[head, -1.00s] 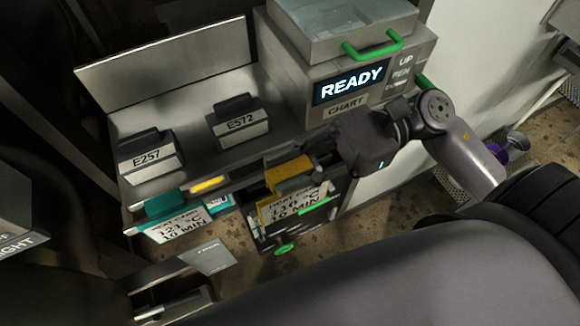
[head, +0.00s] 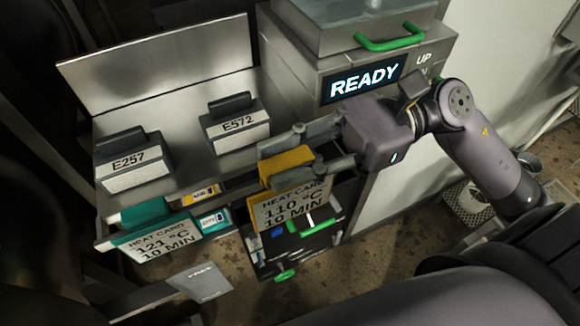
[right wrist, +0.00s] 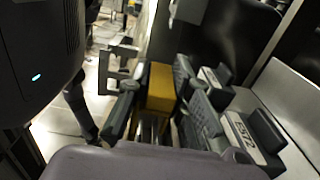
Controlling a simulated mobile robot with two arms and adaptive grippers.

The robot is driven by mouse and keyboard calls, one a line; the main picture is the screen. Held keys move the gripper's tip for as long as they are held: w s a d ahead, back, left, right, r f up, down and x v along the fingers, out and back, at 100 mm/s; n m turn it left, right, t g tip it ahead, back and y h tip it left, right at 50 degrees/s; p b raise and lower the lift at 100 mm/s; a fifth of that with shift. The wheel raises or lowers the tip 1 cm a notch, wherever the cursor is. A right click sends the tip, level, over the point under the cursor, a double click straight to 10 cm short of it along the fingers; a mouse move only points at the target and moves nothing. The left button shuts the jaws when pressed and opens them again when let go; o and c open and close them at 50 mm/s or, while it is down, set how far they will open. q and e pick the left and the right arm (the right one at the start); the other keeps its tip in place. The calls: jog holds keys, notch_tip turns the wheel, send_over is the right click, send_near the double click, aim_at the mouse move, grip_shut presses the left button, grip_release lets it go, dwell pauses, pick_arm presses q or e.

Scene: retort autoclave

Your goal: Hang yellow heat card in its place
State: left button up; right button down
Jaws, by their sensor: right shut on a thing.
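The yellow heat card has a yellow top block (head: 285,165) and a pale face reading "HEAT CARD 110 °C 10 MIN" (head: 292,207). My right gripper (head: 300,160) is shut on the top block, and the face hangs below the fingers. In the right wrist view the yellow block (right wrist: 160,88) sits between the dark fingers. The card is in front of the shelf unit, right of a small yellow tag (head: 201,195) on the shelf front. I cannot tell whether it touches anything there. My left gripper is out of view.
A teal heat card (head: 160,240) reading 121 °C hangs at the shelf's left front. Boxes E257 (head: 133,175) and E572 (head: 236,135) stand on the shelf. The READY display (head: 365,80) is behind. An open compartment with green handles (head: 312,227) lies below the yellow card.

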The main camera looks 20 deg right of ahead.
jog(key=shift+f+b, duration=0.4)
jog(key=shift+b, duration=1.25)
jog(key=shift+w+r+p, duration=0.15)
jog(key=shift+w+p, duration=0.2)
jog(key=shift+p, duration=0.1)
jog(key=shift+w+a+f+p, duration=0.1)
jog(key=shift+w+f+p, duration=0.1)
jog(key=shift+w+f, duration=0.5)
jog(key=shift+w+f+p, duration=0.25)
jog(key=shift+w+f, duration=0.05)
jog(key=shift+w, duration=0.75)
jog(key=shift+w+a+f+p, duration=0.1)
jog(key=shift+w+f+p, duration=0.1)
jog(key=shift+w+f, duration=0.5)
jog(key=shift+w+f+b, duration=0.15)
jog(key=shift+f+b, duration=0.3)
jog(key=shift+b, duration=0.4)
jog(key=shift+b, duration=1)
jog(key=shift+f+b, duration=1.25)
jog(key=shift+b, duration=0.35)
jog(key=shift+f, duration=0.25)
